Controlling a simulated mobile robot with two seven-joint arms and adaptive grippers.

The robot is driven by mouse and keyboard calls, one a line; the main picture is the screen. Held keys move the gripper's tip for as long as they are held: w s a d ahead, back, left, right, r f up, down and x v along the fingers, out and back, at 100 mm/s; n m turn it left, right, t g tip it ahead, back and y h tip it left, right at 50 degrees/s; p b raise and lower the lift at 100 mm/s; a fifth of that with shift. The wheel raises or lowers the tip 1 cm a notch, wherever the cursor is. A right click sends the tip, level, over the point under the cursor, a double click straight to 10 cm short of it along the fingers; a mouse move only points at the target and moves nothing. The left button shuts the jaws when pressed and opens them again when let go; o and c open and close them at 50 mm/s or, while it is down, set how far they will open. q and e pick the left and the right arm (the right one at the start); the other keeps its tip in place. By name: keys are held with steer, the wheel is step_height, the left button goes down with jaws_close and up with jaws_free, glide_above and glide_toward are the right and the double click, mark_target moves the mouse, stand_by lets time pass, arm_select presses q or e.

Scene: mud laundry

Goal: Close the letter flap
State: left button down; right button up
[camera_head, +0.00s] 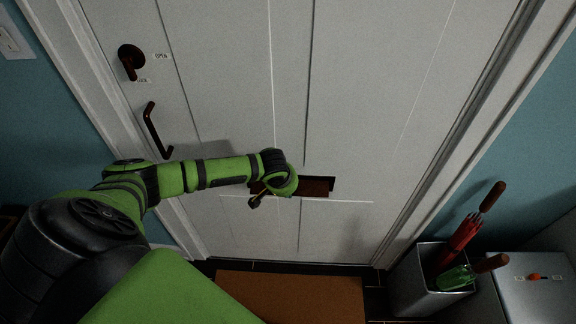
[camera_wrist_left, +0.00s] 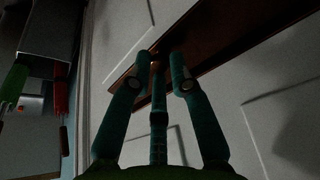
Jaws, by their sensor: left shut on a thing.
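The letter flap (camera_head: 318,186) is a dark reddish-brown strip set low in the white door, with its left part hidden behind my left gripper (camera_head: 272,187). In the left wrist view the flap (camera_wrist_left: 222,32) runs diagonally across the upper part of the picture. There the fingers of my left gripper (camera_wrist_left: 159,62) reach up to it and are closed on its edge. The flap's exact angle is hard to tell in the dim light. My right gripper is not in view.
A dark pull handle (camera_head: 155,131) and a lock knob (camera_head: 131,61) are on the door's left side. An orange-brown mat (camera_head: 290,295) lies below. A grey umbrella bin (camera_head: 411,282) stands to the right, beside a pale cabinet (camera_head: 535,300).

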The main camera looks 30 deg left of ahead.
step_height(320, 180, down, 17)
steer(key=b, duration=1.7)
arm_select(q)
steer(key=shift+w+a+f+m+t+y+b, duration=0.2)
steer(key=shift+f+t+y+b, duration=0.8)
steer(key=shift+t+b, duration=0.95)
steer(key=shift+w+f+m+t+y+b, duration=0.2)
steer(key=shift+f+t+y+b, duration=0.85)
steer(key=shift+t+b, duration=0.85)
steer(key=shift+w+a+f+m+t+y+b, duration=0.1)
steer(key=shift+f+m+t+y+b, duration=0.2)
steer(key=shift+f+t+y+b, duration=1.45)
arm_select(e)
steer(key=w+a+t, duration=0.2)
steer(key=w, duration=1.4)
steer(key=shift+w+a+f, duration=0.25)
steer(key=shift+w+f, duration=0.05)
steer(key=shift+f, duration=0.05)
